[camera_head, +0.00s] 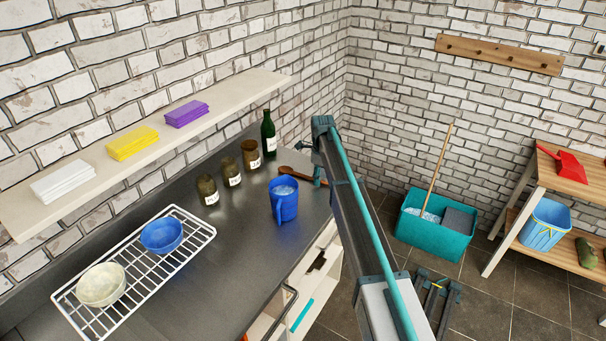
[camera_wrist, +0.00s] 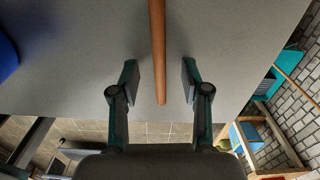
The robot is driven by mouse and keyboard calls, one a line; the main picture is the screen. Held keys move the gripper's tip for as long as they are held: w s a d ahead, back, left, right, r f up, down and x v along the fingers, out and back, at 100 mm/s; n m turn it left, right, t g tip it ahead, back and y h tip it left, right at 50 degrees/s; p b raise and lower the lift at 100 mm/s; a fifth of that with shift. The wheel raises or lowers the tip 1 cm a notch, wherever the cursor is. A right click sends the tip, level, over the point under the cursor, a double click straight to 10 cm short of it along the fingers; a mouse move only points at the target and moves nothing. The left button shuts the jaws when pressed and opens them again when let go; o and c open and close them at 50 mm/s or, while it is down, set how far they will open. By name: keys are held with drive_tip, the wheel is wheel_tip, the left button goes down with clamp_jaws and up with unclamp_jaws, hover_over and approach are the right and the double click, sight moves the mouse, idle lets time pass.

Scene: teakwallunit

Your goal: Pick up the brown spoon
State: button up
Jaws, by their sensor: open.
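The brown spoon (camera_head: 291,172) lies on the dark counter near its far end, behind the blue mug, with its handle running right to the counter edge. My arm hides part of the handle in the head view. In the wrist view the spoon's handle (camera_wrist: 157,55) runs down from the top and ends between my gripper's fingers. My gripper (camera_wrist: 159,84) is open, with one finger on each side of the handle and a gap on both sides.
A blue mug (camera_head: 284,200) stands close to the spoon; its edge shows in the wrist view (camera_wrist: 6,55). A green bottle (camera_head: 268,134) and several jars (camera_head: 231,171) stand along the wall. A wire rack (camera_head: 190,248) holds two bowls. A shelf (camera_head: 225,93) overhangs the counter.

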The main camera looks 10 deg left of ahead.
drive_tip(key=shift+f, duration=0.3)
clamp_jaws()
